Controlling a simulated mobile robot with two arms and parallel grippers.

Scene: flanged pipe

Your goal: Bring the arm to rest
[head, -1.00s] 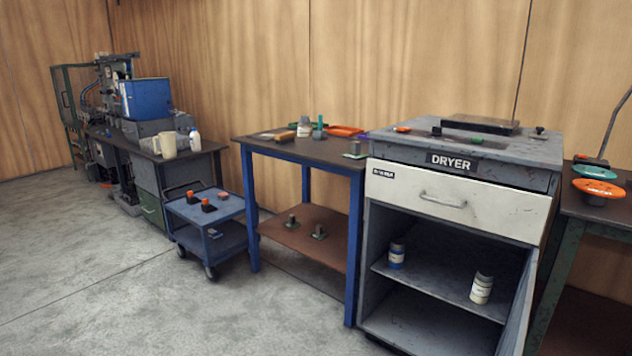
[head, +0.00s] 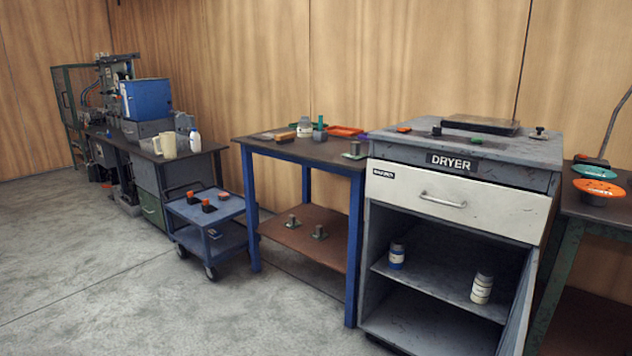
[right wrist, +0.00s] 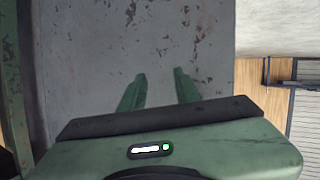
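My right gripper (right wrist: 160,90) shows in the right wrist view. Its two green fingers are apart, with nothing between them. Behind them is a grey, chipped-paint surface (right wrist: 150,40); I cannot tell how far it is from the fingertips. Neither gripper and no part of my arms shows in the head view.
The dryer (head: 455,200) stands at the right with its lower shelves open. A blue-framed table (head: 290,150) is left of it, then a low blue cart (head: 215,210) and a workbench (head: 190,160). Grey floor (head: 90,260) is clear at the front left.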

